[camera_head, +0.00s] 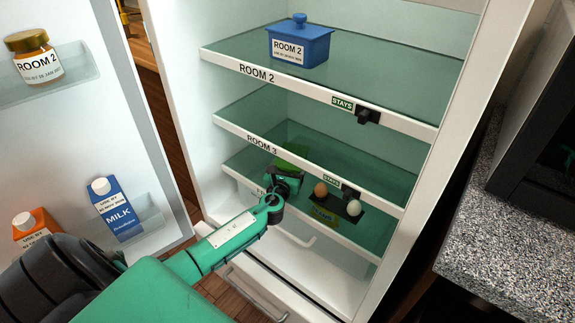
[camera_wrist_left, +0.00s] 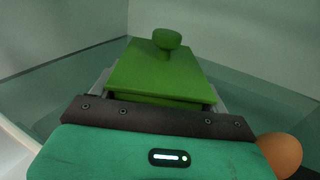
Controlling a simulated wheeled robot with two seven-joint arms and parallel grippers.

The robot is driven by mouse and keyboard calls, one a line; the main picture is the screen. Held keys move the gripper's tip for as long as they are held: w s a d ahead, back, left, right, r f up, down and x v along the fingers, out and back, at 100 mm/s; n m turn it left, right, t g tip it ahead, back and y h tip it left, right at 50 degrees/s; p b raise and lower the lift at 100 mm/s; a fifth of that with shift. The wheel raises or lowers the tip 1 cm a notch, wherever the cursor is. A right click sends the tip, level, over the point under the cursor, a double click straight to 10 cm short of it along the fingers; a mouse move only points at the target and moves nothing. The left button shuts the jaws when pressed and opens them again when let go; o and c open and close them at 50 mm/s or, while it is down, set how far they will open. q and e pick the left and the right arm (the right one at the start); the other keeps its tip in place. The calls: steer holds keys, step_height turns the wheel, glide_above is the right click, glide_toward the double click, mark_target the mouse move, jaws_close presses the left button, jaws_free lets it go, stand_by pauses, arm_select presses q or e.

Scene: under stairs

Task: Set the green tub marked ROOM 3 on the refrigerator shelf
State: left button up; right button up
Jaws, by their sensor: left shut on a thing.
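The green tub (camera_wrist_left: 165,72), with a knobbed lid, lies just beyond my left gripper in the wrist view. My left gripper (camera_head: 284,176) is inside the open refrigerator, below that edge, and is shut on the tub. Whether the tub's base touches a shelf I cannot tell. My right gripper is not in view.
Brown (camera_head: 321,189) and white (camera_head: 354,207) eggs lie right of my gripper. A blue ROOM 2 tub (camera_head: 299,45) stands on the upper shelf. STAYS labels (camera_head: 342,103) and black clips (camera_head: 368,116) mark shelf edges. The door holds a jar (camera_head: 35,58) and cartons (camera_head: 118,212).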

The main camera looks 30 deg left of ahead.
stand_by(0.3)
arm_select(q)
steer(key=o, duration=0.9)
steer(key=shift+f, duration=0.1)
steer(key=o, duration=0.5)
steer(key=shift+s, duration=0.1)
